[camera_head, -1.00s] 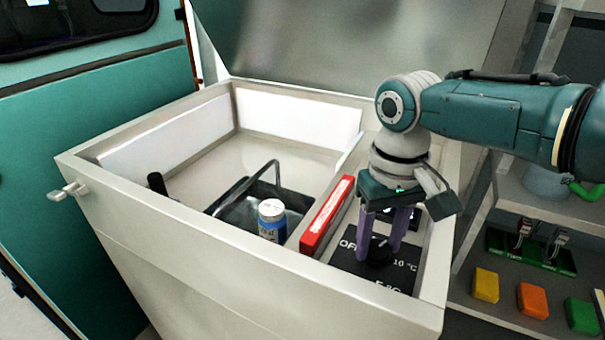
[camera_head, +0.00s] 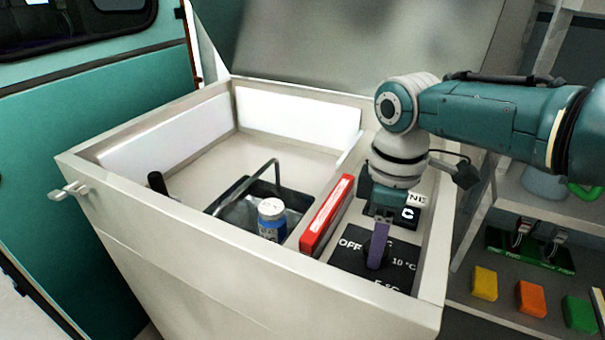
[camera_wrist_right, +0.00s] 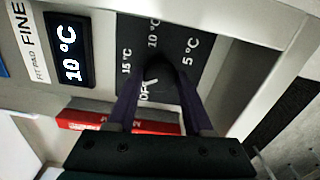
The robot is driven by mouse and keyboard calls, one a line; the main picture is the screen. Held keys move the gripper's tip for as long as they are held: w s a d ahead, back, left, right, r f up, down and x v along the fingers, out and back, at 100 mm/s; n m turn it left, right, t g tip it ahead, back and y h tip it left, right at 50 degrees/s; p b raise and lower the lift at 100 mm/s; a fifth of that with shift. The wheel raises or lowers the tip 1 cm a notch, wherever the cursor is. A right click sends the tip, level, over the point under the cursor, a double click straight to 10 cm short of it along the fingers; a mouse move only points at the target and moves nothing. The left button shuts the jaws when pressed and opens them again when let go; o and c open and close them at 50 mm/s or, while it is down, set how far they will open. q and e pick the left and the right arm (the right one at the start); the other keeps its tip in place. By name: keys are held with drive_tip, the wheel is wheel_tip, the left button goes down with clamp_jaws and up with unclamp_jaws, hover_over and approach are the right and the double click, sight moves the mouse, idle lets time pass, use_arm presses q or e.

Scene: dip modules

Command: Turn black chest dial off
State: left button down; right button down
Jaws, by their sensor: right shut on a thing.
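The black dial (camera_wrist_right: 164,70) sits on a black panel (camera_head: 348,262) with white marks OFF, 5 °C, 10 °C and 15 °C, inside the right section of the open chest (camera_head: 190,226). My right gripper (camera_head: 376,260) points down with its purple fingers shut on the dial, which they mostly hide in the head view. In the wrist view the fingers stand on both sides of the dial. A white mark beside the OFF label looks like its pointer, but I cannot tell for sure. A display (camera_wrist_right: 70,50) reads 10 °C. My left gripper is not in view.
A red box (camera_head: 327,215) lies along the divider, left of the panel. A blue bottle (camera_head: 271,220) with a white cap and a dark tray with a metal handle are in the left compartment. The raised lid (camera_head: 350,45) stands behind. Shelves are at right.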

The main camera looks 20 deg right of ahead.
drive_tip(key=n, duration=0.4)
drive_tip(key=shift+n, duration=2.1)
drive_tip(key=shift+c, duration=1.5)
unclamp_jaws()
wheel_tip(320, 180, up, 10)
drive_tip(key=p, duration=0.2)
